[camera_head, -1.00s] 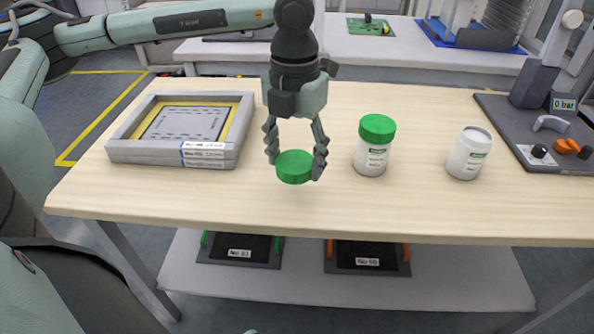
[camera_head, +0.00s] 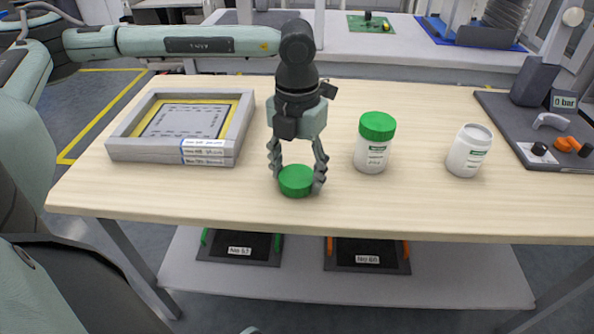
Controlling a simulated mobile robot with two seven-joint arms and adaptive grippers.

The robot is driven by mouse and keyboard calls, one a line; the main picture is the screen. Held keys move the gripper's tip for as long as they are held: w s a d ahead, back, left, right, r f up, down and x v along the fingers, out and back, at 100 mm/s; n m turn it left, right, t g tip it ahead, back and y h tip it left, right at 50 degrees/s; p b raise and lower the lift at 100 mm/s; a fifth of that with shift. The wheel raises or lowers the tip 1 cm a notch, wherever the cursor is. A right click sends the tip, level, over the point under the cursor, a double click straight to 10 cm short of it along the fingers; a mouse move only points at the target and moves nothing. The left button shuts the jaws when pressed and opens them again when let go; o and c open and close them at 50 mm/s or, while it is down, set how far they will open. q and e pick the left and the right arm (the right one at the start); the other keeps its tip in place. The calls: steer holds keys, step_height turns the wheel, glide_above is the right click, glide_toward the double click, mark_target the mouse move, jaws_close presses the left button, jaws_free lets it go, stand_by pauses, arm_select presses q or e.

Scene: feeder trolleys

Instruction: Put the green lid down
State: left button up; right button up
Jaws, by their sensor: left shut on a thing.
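The green lid (camera_head: 296,181) is between the fingers of my left gripper (camera_head: 297,184), which is shut on it. The lid is level and low at the wooden tabletop, near the front edge; I cannot tell whether it touches the wood. A white jar with a green lid on it (camera_head: 374,143) stands upright to the right of the gripper. An open white jar without a lid (camera_head: 469,151) stands further right. My right gripper is not in view.
A grey stacked frame (camera_head: 170,151) lies on the left of the wooden table (camera_head: 420,208). A dark panel with knobs (camera_head: 510,130) is at the right. Bare wood surrounds the lid. Trays (camera_head: 240,250) sit on the shelf below.

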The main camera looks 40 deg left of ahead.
arm_select(q)
steer(key=shift+f, duration=0.2)
steer(key=o, duration=1.3)
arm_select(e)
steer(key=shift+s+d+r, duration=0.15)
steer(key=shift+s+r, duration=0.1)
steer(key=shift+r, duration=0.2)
